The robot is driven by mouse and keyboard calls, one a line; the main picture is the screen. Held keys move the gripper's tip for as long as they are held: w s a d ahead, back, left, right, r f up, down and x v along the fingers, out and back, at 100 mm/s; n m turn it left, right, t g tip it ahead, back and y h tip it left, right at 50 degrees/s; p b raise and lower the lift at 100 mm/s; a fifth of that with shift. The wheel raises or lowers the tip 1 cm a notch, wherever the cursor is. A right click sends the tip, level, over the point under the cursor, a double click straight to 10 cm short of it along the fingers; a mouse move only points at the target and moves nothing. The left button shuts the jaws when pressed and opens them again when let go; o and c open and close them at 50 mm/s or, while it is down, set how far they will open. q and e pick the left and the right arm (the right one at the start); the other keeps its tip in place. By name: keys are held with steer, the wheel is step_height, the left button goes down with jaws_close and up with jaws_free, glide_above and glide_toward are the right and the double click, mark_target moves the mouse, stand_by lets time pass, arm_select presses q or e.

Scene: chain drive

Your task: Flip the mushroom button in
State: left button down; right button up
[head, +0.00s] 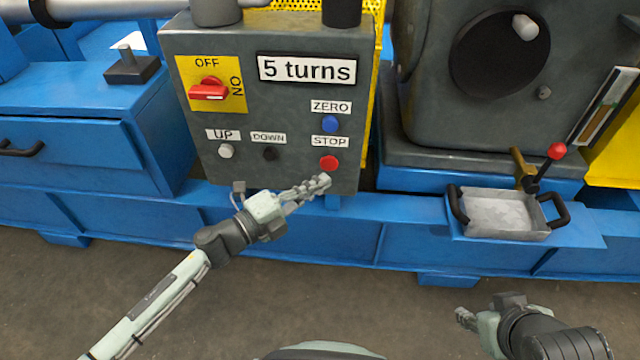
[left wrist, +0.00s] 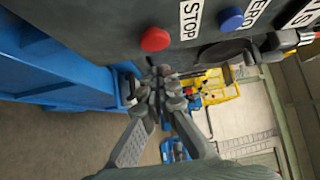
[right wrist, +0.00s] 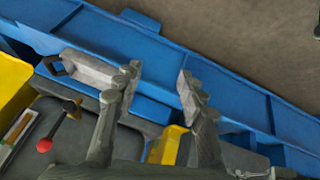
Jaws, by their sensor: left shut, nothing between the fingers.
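The red mushroom button (head: 329,162) sits under the STOP label on the grey control panel (head: 290,105). It also shows in the left wrist view (left wrist: 155,39). My left gripper (head: 322,183) is shut and empty, its tips just below the button in the head view. In the left wrist view its fingertips (left wrist: 160,75) show below the button, and a gap separates them in the picture. Contact with the panel is not clear. My right gripper (head: 466,318) is at the lower right, far from the panel. In the right wrist view its fingers (right wrist: 158,78) are apart and empty.
A blue ZERO button (head: 330,124) is just above the STOP label. UP (head: 226,151) and DOWN (head: 269,154) buttons and a red rotary switch (head: 209,90) are to the left. A metal tray (head: 500,232) and a red-knobbed lever (head: 557,151) stand right.

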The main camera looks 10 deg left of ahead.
arm_select(q)
steer(key=v, duration=1)
steer(key=shift+s+b, duration=0.15)
steer(key=shift+b, duration=0.15)
arm_select(e)
steer(key=shift+w+a+r+t+y, duration=0.15)
steer(key=shift+w+a+r+t, duration=0.25)
steer(key=shift+w, duration=0.2)
steer(key=shift+w+a+r+t+y, duration=0.15)
steer(key=shift+w+a+t, duration=0.15)
steer(key=shift+w+a, duration=0.2)
steer(key=shift+s+f, duration=0.1)
steer(key=shift+s, duration=0.05)
